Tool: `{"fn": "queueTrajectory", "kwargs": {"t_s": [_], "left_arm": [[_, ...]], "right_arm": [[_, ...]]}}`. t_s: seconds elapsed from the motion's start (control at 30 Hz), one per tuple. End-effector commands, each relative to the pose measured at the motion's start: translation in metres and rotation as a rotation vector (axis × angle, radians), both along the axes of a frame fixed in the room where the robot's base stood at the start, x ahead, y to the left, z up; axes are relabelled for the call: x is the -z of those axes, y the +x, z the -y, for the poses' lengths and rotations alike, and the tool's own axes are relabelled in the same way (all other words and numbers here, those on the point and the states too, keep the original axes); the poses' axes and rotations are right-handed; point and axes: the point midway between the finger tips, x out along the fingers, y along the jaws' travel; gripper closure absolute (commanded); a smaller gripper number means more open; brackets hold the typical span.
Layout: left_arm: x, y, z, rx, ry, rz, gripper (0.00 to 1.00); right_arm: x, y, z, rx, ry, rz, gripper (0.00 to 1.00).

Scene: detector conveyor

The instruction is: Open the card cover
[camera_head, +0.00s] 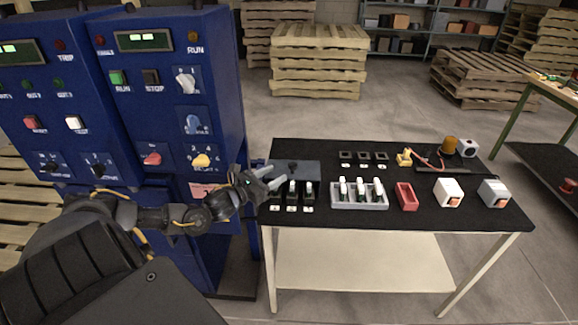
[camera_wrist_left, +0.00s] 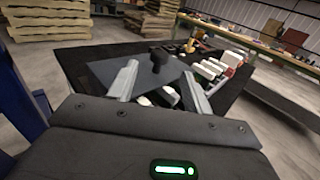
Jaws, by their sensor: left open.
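The card cover appears to be a flat dark grey-blue plate (camera_head: 308,167) with a black knob (camera_head: 292,166), at the left end of the black-topped table. In the left wrist view the plate (camera_wrist_left: 112,72) and its upright knob (camera_wrist_left: 157,54) show ahead of the fingers. My left gripper (camera_head: 276,177) is open and empty at the table's left end, beside the plate. In the left wrist view its fingers (camera_wrist_left: 161,70) are spread, with the knob between and beyond them. Whether a finger touches the plate cannot be told. My right gripper is not in view.
Black slots with white-topped cards (camera_head: 292,194) stand just in front of the plate. A grey card rack (camera_head: 338,204), red tray (camera_head: 406,196) and white boxes (camera_head: 448,191) lie farther right. Blue cabinets (camera_head: 221,110) rise at left. Pallets (camera_head: 318,60) stand behind.

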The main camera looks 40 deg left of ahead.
Motion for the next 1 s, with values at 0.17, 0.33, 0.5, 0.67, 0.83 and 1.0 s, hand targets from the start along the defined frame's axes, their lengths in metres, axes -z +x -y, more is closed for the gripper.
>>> {"fn": "queueTrajectory", "kwargs": {"t_s": [0.17,0.33,0.5,0.67,0.83,1.0], "left_arm": [[-0.003,0.035,0.005,-0.002,-0.003,0.004,0.5],[-0.002,0.058,0.008,-0.001,-0.003,0.002,0.5],[0.0,0.069,0.01,0.0,-0.003,0.0,0.5],[0.0,0.07,0.01,0.001,-0.002,-0.001,0.5],[0.0,0.07,0.01,0.0,-0.002,-0.001,0.54],[0.0,0.07,0.01,0.0,-0.002,-0.001,0.76]], "right_arm": [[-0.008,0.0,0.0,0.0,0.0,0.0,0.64],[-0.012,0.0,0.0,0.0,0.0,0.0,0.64],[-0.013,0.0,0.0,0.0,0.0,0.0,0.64],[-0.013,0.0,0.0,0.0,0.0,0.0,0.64],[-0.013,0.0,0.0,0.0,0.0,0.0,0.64],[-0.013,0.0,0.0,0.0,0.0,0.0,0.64]]}}
